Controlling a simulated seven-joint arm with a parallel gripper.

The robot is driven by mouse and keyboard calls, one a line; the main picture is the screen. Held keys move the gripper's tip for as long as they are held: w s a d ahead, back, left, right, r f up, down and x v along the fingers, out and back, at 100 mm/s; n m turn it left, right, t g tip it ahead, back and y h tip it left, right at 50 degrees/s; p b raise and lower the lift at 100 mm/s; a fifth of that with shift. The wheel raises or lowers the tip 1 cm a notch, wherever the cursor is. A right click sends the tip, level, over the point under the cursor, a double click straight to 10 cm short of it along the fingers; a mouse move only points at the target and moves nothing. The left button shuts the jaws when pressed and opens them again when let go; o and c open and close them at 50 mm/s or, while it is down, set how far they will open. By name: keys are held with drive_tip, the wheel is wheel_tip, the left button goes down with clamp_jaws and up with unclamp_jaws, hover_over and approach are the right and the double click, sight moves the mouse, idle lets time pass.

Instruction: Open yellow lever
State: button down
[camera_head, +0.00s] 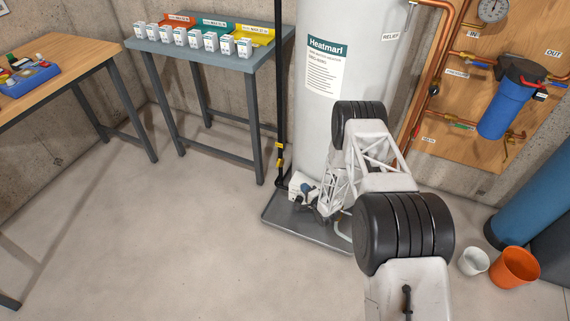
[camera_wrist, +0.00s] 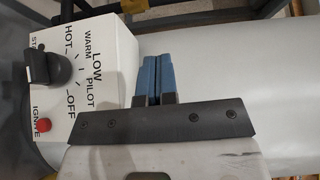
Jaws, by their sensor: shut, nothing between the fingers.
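A black pipe (camera_head: 281,90) runs down left of the water heater, with small yellow parts (camera_head: 279,163) low on it. I cannot tell which yellow part is the lever. In the head view my gripper (camera_head: 307,188) is low in front of the heater, right of the pipe's yellow parts.
The white control box (camera_wrist: 95,60) has a black knob (camera_wrist: 45,69) and a red button (camera_wrist: 44,125). The grey heater tank (camera_head: 320,130) stands in a drip pan (camera_head: 285,226). A grey table (camera_head: 190,58) stands left; the floor before it is clear.

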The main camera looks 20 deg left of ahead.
drive_tip(key=shift+s+d+m+y, duration=0.3)
drive_tip(key=shift+s+d, duration=0.1)
drive_tip(key=shift+d, duration=0.3)
drive_tip(key=shift+a, duration=0.1)
approach(278, 164)
drive_tip(key=w+a+r, duration=0.3)
drive_tip(key=w+a, duration=0.1)
drive_tip(key=w, duration=0.1)
drive_tip(key=shift+w+a, duration=0.2)
drive_tip(key=shift+w, duration=0.05)
idle(0.4)
drive_tip(key=shift+a+r, duration=0.1)
drive_tip(key=shift+r, duration=0.05)
drive_tip(key=shift+a+r+n+g+h, duration=0.3)
drive_tip(key=shift+a+n+h, duration=0.15)
drive_tip(key=shift+a+h, duration=0.15)
drive_tip(key=shift+a+r+n+g+h, duration=0.2)
drive_tip(key=shift+a+r+n+h, duration=0.1)
drive_tip(key=shift+a+n+h, duration=0.25)
drive_tip(key=shift+d, duration=0.1)
